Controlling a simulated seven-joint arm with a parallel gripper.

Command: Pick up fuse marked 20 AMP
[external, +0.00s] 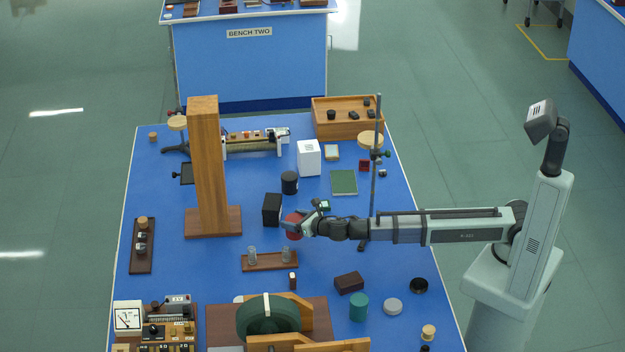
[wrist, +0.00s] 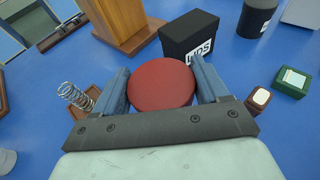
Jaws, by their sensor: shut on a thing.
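My gripper (wrist: 163,92) is shut on a red round object (wrist: 162,85), with one finger on each side of it. The red object also shows at the end of my arm in the external view (external: 294,225). Its upper face is plain and no lettering can be read on it. No marking "20 AMP" can be read in either view, so I cannot tell which thing is the fuse. A small brown block with a pale top (wrist: 260,98) and a green box with a pale label (wrist: 291,83) stand to the right in the wrist view.
The wooden pillar (external: 208,165) rises farther left. A brown rack (external: 270,262) with two upright pieces lies in front of the gripper. A metal stand rod (external: 376,150) rises behind my arm.

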